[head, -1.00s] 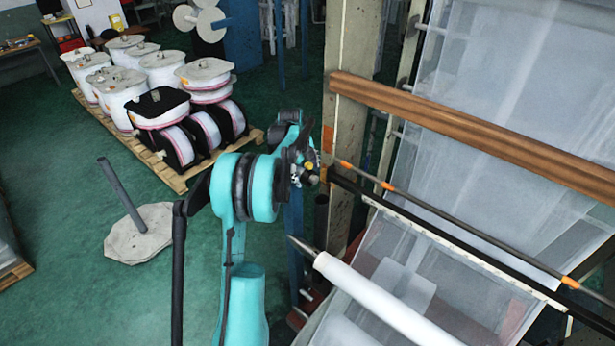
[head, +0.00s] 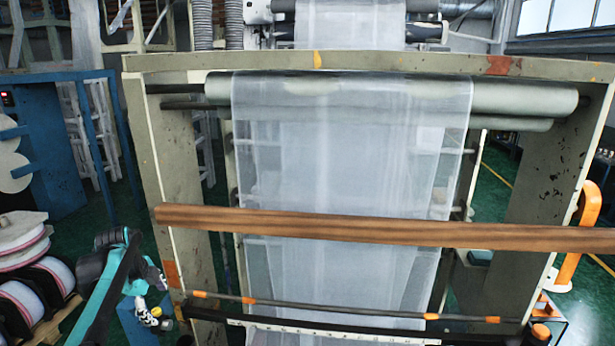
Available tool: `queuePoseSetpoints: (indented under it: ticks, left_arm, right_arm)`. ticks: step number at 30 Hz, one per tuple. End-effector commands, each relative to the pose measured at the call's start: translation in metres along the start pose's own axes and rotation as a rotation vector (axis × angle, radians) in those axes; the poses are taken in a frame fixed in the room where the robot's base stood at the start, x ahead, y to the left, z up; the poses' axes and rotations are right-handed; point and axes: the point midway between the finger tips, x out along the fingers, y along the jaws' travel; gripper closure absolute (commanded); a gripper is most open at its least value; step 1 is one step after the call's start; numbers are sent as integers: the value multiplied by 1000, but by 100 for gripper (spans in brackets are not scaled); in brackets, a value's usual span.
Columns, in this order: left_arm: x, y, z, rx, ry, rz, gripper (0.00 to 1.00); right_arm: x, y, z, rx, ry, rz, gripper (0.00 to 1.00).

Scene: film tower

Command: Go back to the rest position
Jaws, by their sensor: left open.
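My left gripper (head: 153,316) is at the lower left of the head view, beside the left post of the film tower. It is small and partly hidden by my teal arm, but its jaws are apart and I see nothing held in it. My right gripper is not in view. The film tower (head: 160,150) stands in front of me, with a sheet of clear film (head: 340,150) hanging down its middle.
A brown wooden bar (head: 390,228) crosses the tower's front. A thin rod with orange marks (head: 340,308) runs below it. Film rolls (head: 40,275) sit on a pallet at the left. An orange handle (head: 580,235) is at the right.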

Motion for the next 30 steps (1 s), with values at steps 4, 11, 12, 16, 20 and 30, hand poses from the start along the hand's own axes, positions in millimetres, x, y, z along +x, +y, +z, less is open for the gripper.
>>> queuePoseSetpoints:
  ticks: [4,11,12,16,20,30]
  left_arm:
    - [-35,39,-68,-254,-6,-55,24]
    - [-64,121,-148,-685,37,-149,24]
    - [-66,137,-159,-760,51,-164,24]
    - [-65,186,-186,-979,109,-202,24]
    - [-58,225,-203,-1153,165,-221,24]
    - [-10,288,-220,-1424,272,-232,24]
  right_arm:
    - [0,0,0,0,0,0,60]
    - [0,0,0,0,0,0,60]
    - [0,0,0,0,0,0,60]
    - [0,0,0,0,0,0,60]
    - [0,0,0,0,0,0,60]
    - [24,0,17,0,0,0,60]
